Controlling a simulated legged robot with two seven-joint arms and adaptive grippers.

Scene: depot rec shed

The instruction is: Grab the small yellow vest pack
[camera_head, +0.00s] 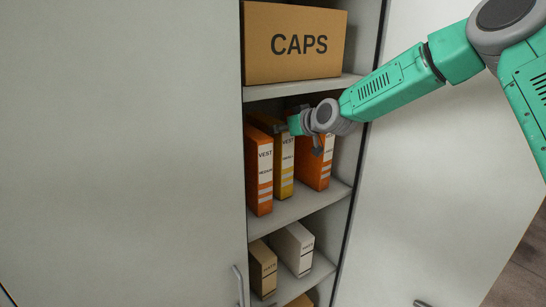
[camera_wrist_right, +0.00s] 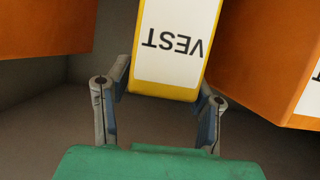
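The yellow vest pack (camera_head: 284,166) stands upright on the middle shelf, between an orange vest pack (camera_head: 259,172) on the left and another orange vest pack (camera_head: 314,165) on the right. Its label's size word is too small to read surely. My right gripper (camera_head: 307,139) reaches in at its upper front. In the right wrist view, the yellow pack (camera_wrist_right: 169,86) shows upside down, and the fingers of my right gripper (camera_wrist_right: 162,82) straddle its edge, one on each side, close to it. A firm grip is not visible. My left gripper is out of view.
A CAPS carton (camera_head: 294,42) fills the shelf above. A beige box (camera_head: 263,268) and a white box (camera_head: 294,249) stand on the shelf below. The orange packs sit close on both sides of the fingers. The cabinet's right post (camera_head: 346,214) stands near my forearm.

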